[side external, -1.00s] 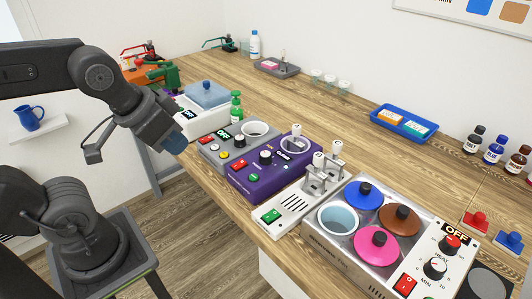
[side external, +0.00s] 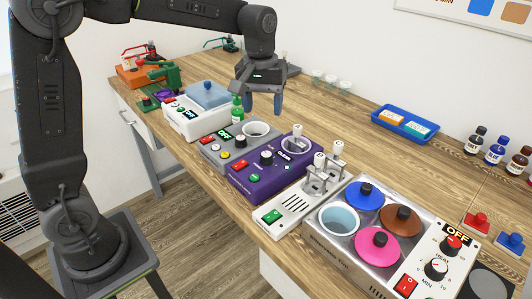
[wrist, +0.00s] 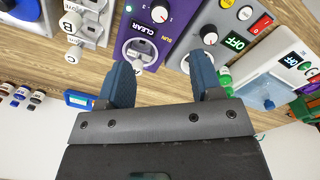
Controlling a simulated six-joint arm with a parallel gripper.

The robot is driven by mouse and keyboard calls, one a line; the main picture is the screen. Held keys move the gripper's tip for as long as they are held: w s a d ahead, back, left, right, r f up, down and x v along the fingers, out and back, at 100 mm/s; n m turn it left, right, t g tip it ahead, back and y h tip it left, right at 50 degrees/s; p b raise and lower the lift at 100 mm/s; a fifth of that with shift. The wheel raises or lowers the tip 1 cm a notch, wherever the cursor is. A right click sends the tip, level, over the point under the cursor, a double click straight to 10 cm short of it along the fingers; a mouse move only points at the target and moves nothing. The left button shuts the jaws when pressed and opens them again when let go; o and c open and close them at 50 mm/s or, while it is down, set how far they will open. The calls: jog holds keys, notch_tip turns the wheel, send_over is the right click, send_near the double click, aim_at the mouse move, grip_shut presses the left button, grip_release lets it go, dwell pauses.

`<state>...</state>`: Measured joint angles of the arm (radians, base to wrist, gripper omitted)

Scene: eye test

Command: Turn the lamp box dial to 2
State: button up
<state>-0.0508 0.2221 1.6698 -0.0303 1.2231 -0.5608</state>
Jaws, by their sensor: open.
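A purple box (side external: 240,185) marked CLEAR and SUN stands mid-bench and seems to be the lamp box; no name on it is legible. Its black dial (side external: 266,157) sits beside a red switch and green button. The dial also shows at the top of the wrist view (wrist: 162,12); which number it points to is too small to read. A white-capped piece (side external: 297,131) stands in the box's round port. My gripper (side external: 263,105) is open and empty, pointing down above the back of the boxes, apart from the dial. Its two blue fingers also show in the wrist view (wrist: 160,65).
A grey box (side external: 215,152) with its own knob (side external: 240,140) and round opening stands left of the purple box. A green bottle (side external: 237,106) is near my gripper. A white rack (side external: 290,207) with upright capped pieces and a pot heater (side external: 330,244) are to the right.

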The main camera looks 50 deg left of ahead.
aim_at(266, 154)
jog(key=f, duration=1.4)
jog(key=shift+w+d, duration=0.2)
jog(key=shift+w, duration=0.1)
jog(key=shift+c, duration=0.3)
jog(key=c, duration=0.9)
jog(key=shift+m, duration=0.3)
jog(key=m, duration=0.6)
jog(key=shift+a, duration=0.1)
jog(key=m, duration=0.7)
jog(key=shift+w+m, duration=0.1)
jog(key=shift+m, duration=0.2)
